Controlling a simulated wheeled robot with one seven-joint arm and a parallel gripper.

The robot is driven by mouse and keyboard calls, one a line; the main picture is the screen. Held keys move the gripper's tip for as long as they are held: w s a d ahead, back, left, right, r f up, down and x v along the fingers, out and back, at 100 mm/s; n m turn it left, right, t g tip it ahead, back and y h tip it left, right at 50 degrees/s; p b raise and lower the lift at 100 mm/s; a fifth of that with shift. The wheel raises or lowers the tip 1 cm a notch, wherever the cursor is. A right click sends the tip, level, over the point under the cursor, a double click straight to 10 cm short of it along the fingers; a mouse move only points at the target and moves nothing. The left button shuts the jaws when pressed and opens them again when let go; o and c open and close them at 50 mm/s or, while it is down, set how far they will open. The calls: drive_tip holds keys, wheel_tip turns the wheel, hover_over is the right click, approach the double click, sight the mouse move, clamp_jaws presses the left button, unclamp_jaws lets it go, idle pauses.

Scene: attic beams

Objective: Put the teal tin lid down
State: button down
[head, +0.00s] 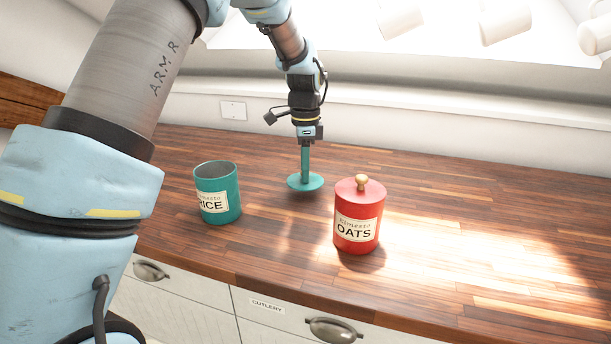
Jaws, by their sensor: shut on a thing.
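The teal tin lid (297,183) is a flat round disc, level, over the wooden counter behind and between the two tins. My gripper (305,172) points straight down and is shut on the lid at its top middle. The fingers hide the part they grip. A shadow lies just below the lid; I cannot tell whether the lid touches the counter or hangs slightly above it. The teal RICE tin (218,195) stands upright and open-topped to the left of the lid.
A red OATS tin (357,222) with its lid and round knob on stands close to the right and nearer me. The wooden counter (450,225) is clear on the right and behind. Its front edge runs above the drawers (290,322). A wall with a socket (233,111) is behind.

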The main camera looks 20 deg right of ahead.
drive_tip(key=shift+f, duration=1.15)
drive_tip(key=shift+f, duration=0.2)
drive_tip(key=c, duration=0.7)
unclamp_jaws()
drive_tip(key=shift+r, duration=0.15)
wheel_tip(320, 180, up, 12)
drive_tip(key=shift+r+b, duration=0.1)
drive_tip(key=shift+b, duration=0.75)
